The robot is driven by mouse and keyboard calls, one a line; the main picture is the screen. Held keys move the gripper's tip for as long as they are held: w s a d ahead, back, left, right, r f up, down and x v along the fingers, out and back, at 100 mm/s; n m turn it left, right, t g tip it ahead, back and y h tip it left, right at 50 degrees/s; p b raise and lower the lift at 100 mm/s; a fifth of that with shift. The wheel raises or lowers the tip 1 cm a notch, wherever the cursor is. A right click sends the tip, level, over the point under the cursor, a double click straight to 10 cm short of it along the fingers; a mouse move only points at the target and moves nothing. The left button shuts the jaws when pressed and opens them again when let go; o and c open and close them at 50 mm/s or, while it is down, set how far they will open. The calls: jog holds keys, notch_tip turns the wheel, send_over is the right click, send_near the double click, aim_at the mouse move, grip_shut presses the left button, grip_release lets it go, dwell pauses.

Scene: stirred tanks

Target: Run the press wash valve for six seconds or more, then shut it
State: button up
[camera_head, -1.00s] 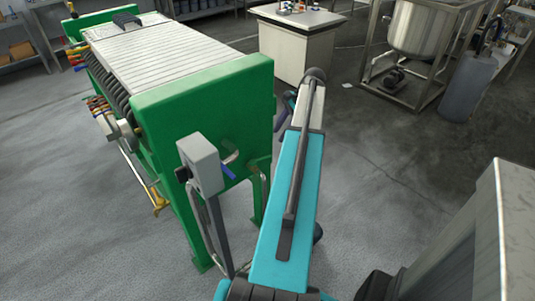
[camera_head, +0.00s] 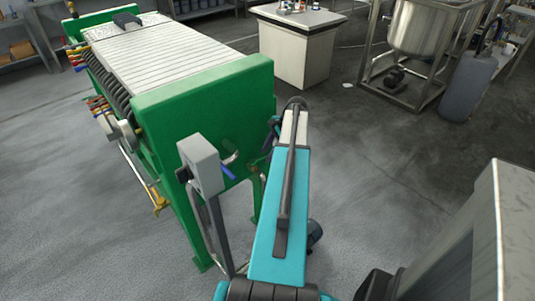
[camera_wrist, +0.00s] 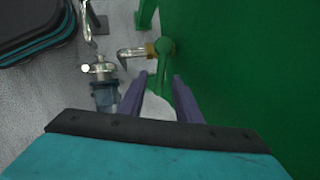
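The green filter press (camera_head: 205,100) stands left of my arm in the head view. In the wrist view, a brass-coloured valve (camera_wrist: 151,49) with a metal spout sits by the press's green wall. A green lever (camera_wrist: 161,68) runs from it toward me. My gripper (camera_wrist: 158,80) has its two purple fingers apart, one on each side of the lever. I see gaps between the lever and the fingers. Which valve is the wash valve is not marked. My arm mostly hides the gripper in the head view.
In the wrist view, a silver and blue fitting (camera_wrist: 104,84) stands left of my fingers. In the head view, a grey box (camera_head: 199,163) on a post and a blue handle (camera_head: 228,172) are near my arm. Open floor (camera_head: 390,170) lies to the right.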

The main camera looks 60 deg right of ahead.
jog(key=shift+w+a+f, duration=0.15)
jog(key=shift+w+f, duration=0.05)
jog(key=shift+f, duration=0.35)
grip_shut()
jog(key=shift+w+d+n+p, duration=0.2)
jog(key=shift+d+n+p, duration=0.1)
jog(key=shift+p, duration=0.1)
